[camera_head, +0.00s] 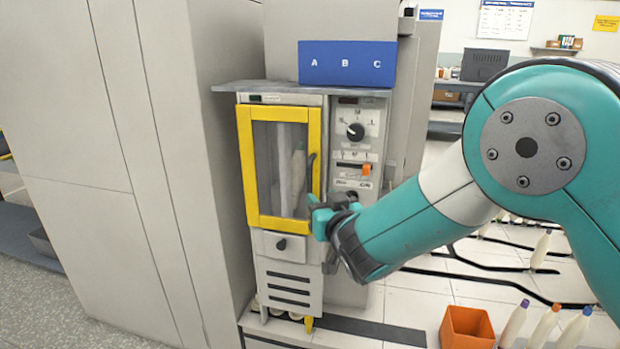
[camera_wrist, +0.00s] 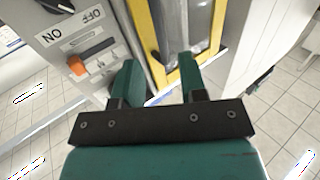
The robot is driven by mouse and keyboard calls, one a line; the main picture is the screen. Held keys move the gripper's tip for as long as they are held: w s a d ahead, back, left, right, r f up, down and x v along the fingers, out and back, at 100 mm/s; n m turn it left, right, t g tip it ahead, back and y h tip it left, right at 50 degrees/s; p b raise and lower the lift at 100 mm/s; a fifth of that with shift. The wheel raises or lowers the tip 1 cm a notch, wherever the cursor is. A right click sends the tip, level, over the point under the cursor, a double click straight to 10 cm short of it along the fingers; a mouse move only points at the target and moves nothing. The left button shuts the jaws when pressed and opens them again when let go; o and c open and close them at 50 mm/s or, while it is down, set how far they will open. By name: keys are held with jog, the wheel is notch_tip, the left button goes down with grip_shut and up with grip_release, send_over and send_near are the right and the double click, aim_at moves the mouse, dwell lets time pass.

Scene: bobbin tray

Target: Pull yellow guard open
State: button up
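The yellow guard (camera_head: 248,170) is a yellow-framed door with a clear window, and it looks closed on the front of the machine. A pale bobbin shows behind the window. A dark handle (camera_head: 311,172) sits on the guard's right edge. My gripper (camera_head: 318,214) is in front of the guard's lower right corner, just below the handle. In the wrist view my gripper (camera_wrist: 160,72) has its two green fingers apart with nothing between them. I cannot tell whether a finger touches the frame.
A control panel (camera_head: 358,150) with a black knob and an orange switch (camera_head: 366,169) stands right of the guard. A tall grey cabinet (camera_head: 150,150) stands close on the left. A drawer (camera_head: 280,246) is below.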

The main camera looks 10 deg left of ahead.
aim_at(311, 186)
jog(key=x, duration=0.8)
jog(key=shift+w+p, duration=0.25)
jog(key=shift+p, duration=0.1)
jog(key=shift+c, duration=0.5)
grip_shut()
